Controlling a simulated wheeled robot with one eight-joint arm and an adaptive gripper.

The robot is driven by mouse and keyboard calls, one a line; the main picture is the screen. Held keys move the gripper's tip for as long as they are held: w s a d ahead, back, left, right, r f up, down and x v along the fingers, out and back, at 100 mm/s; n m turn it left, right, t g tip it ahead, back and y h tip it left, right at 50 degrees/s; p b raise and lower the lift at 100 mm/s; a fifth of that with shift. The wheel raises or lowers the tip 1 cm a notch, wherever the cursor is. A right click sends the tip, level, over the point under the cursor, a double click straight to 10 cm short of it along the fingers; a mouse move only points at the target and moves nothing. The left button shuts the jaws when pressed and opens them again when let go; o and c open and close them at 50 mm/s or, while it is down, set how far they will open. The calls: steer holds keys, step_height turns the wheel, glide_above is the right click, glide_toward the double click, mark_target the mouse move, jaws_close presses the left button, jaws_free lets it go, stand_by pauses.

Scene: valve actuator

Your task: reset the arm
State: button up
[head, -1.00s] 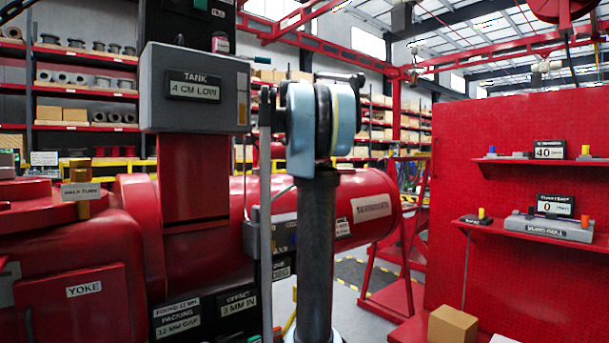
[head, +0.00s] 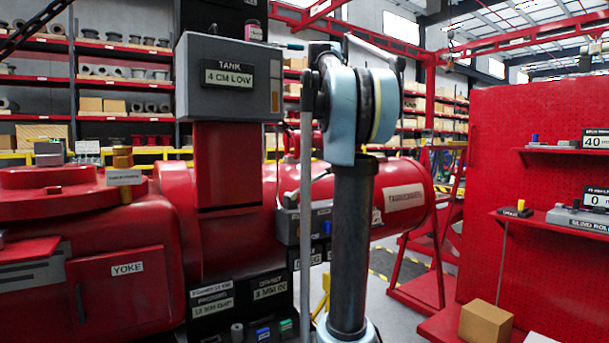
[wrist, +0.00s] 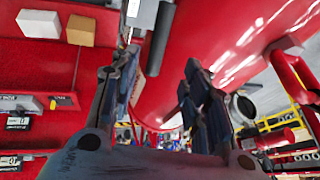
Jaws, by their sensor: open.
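My gripper (wrist: 165,95) shows in the wrist view with its two dark fingers spread wide apart and nothing between them. Behind it in that view are a large red cylinder (wrist: 215,40) and, to the left, the red shelf panel (wrist: 38,75). In the head view my arm stands upright in the middle, with its blue-grey joint at the top; the gripper itself is not seen there. The red valve actuator (head: 150,260) with its YOKE plate (head: 127,268) is on the left, and the grey tank box (head: 228,78) marked 4 CM LOW sits above it, left of my arm.
A red pegboard (head: 540,240) with displays stands on the right. A cardboard box (head: 485,322) sits on its lower ledge. A red stand (head: 425,265) stands between actuator and pegboard. Grey floor (head: 385,315) is open behind my arm. Stocked shelves (head: 120,80) line the back.

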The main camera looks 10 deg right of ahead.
steer(key=s+a+f+n+g+y, duration=0.1)
steer(key=s+a+f+n, duration=0.3)
steer(key=s+f, duration=0.8)
steer(key=s+a+f+n+y, duration=0.1)
steer(key=s+a+f+n, duration=0.3)
steer(key=s+f, duration=0.8)
steer(key=s+a+f+n+g+y, duration=0.1)
steer(key=s+a+f+n, duration=0.4)
steer(key=s+f, duration=0.8)
step_height(320, 180, down, 16)
steer(key=shift+a+r+g+y, duration=0.25)
steer(key=shift+a+g+y, duration=0.05)
steer(key=shift+w+f, duration=0.2)
steer(key=shift+w, duration=0.3)
